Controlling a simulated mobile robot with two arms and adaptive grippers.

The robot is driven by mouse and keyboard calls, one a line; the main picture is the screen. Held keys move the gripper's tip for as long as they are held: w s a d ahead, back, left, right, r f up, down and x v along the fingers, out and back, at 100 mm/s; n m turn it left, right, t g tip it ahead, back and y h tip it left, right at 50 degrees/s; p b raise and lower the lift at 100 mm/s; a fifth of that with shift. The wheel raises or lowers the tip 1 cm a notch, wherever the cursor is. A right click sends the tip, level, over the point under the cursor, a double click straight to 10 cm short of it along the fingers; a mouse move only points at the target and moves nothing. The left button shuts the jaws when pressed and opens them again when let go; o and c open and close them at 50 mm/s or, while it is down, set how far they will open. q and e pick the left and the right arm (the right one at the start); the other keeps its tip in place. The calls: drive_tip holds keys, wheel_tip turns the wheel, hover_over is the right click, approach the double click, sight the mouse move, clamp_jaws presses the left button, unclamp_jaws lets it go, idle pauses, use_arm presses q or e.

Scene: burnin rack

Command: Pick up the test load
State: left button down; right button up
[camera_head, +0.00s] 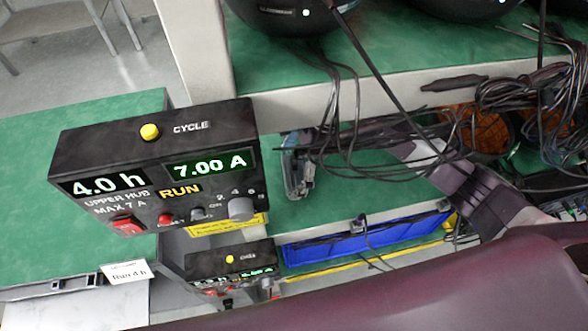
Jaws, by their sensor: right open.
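I cannot make out with certainty which thing is the test load. My right arm comes in from the right under the upper shelf, and its gripper (298,188) is open, pointing down over the green lower surface. It is partly hidden behind hanging black cables, and I see nothing between its fingers. My left gripper is not in view.
A black control box (150,160) reads "4.0 h", "7.00 A" and "RUN"; a similar box (232,262) is lower. Black cables (350,150) hang from the upper shelf (430,60). A label card (125,272) reads "Run 4 h".

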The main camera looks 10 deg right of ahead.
sight(292, 160)
drive_tip(key=c, duration=1.4)
drive_tip(key=shift+r, duration=0.1)
drive_tip(key=shift+c, duration=0.2)
drive_tip(key=shift+w+r, duration=0.1)
drive_tip(key=shift+r, duration=0.35)
wheel_tip(292, 160, up, 2)
drive_tip(key=shift+b, duration=0.75)
drive_tip(key=d+b, duration=0.2)
drive_tip(key=d, duration=0.3)
drive_tip(key=s+d+b, duration=0.1)
drive_tip(key=d, duration=0.5)
drive_tip(key=d+b, duration=0.2)
drive_tip(key=d, duration=0.4)
drive_tip(key=shift+s+r+b, duration=0.15)
drive_tip(key=shift+b, duration=0.2)
drive_tip(key=shift+d+r, duration=0.1)
drive_tip(key=shift+d, duration=0.45)
